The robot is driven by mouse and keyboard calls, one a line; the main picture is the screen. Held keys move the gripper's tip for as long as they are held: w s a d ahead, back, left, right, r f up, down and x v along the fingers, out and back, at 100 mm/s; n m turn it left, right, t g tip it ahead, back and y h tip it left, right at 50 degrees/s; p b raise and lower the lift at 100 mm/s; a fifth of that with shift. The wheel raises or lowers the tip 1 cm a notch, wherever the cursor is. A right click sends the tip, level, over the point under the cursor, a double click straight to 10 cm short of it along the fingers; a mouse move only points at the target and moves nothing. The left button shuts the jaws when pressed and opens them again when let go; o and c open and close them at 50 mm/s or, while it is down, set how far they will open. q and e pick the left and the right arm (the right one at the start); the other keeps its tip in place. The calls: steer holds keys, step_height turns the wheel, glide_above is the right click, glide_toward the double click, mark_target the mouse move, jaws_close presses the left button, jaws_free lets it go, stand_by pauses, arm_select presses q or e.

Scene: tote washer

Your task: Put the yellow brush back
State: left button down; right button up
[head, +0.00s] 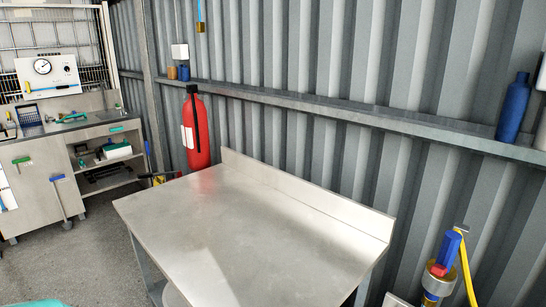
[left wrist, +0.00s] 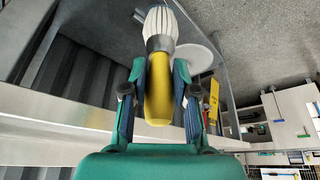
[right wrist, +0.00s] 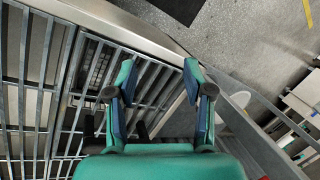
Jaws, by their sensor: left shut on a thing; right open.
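The brush with a yellow handle (left wrist: 158,95), grey collar and white bristles (left wrist: 160,25) shows in the left wrist view. My left gripper (left wrist: 155,75) is shut on its yellow handle. The bristles point away from the gripper, beyond the fingertips. My right gripper (right wrist: 158,75) is open and empty in the right wrist view, with a slatted metal rack beyond its left side. Neither gripper can be made out clearly in the head view, and the brush is not seen there.
A bare steel table (head: 240,225) with a raised back edge stands by the corrugated wall. A red fire extinguisher (head: 197,135) hangs behind it. A blue bottle (head: 513,108) stands on the wall rail. A bench (head: 30,165) at far left has green and blue handled tools on its front.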

step_height(320, 180, up, 14)
steer(key=p, duration=1.3)
steer(key=shift+p, duration=0.4)
